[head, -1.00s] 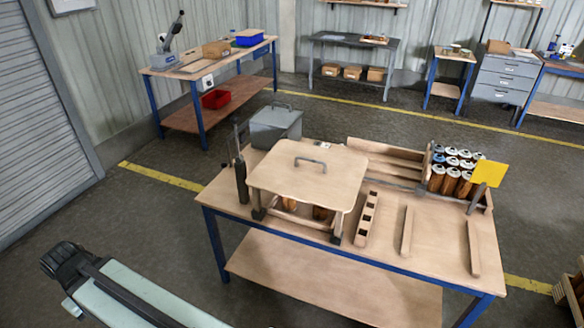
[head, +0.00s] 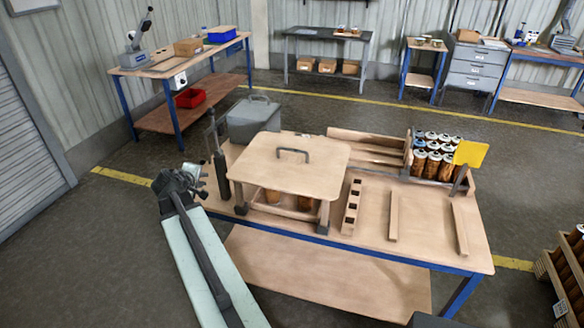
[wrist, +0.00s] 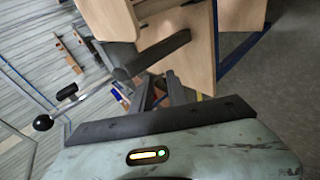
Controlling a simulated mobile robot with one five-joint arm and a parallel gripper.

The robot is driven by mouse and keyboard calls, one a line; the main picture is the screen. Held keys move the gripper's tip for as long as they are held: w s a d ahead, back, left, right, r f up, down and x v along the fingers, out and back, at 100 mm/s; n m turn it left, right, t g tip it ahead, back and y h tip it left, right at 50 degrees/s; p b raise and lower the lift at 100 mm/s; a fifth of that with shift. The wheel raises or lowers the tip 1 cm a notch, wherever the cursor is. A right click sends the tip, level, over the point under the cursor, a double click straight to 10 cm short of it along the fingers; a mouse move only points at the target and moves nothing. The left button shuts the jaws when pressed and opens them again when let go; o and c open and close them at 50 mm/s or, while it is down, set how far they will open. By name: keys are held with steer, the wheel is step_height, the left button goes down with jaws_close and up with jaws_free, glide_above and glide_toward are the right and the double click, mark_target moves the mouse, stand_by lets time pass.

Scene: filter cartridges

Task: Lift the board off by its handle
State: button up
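The board (head: 265,172) is a pale wooden panel lying flat on a low wooden frame (head: 323,212) on the workbench. Its grey arched handle (head: 293,151) stands up near the middle of its top. Parts of brown cartridges (head: 272,196) show under the board; the rest of them is hidden. My gripper (head: 198,180) is left of the board, off the bench's left end, apart from the board and handle. In the wrist view my gripper (wrist: 161,90) has its two dark fingers apart with nothing between them. The handle cannot be made out in that view.
A dark upright lever post (head: 220,165) stands between my gripper and the board. A grey box (head: 253,121) is behind it. Right of the board are a slotted wooden block (head: 352,205), wooden strips (head: 394,215), a cartridge crate (head: 409,160) and a yellow flag (head: 470,153).

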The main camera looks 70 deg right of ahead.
mark_target(293, 150)
steer(key=s+d, duration=0.2)
steer(key=d, duration=0.1)
steer(key=s+d+r+h, duration=0.1)
steer(key=s+d, duration=0.1)
steer(key=d, duration=0.1)
steer(key=s+d+h, duration=0.1)
steer(key=s+d, duration=0.2)
steer(key=d, duration=0.1)
steer(key=shift+r+n+g+b, duration=0.3)
steer(key=shift+r+g+b, duration=0.05)
steer(key=shift+r+g, duration=0.05)
steer(key=s+d+g, duration=0.1)
steer(key=s+d, duration=0.2)
steer(key=s, duration=0.2)
steer(key=s+d+r+g+h+b, duration=0.1)
steer(key=s+d, duration=0.3)
steer(key=s, duration=0.2)
steer(key=s+d, duration=0.4)
steer(key=s, duration=0.2)
steer(key=shift+r+m+g+h, duration=0.25)
steer(key=shift+m+g+h, duration=0.15)
steer(key=b+x, duration=0.3)
steer(key=x, duration=0.5)
steer(key=shift+a, duration=0.1)
jaws_close()
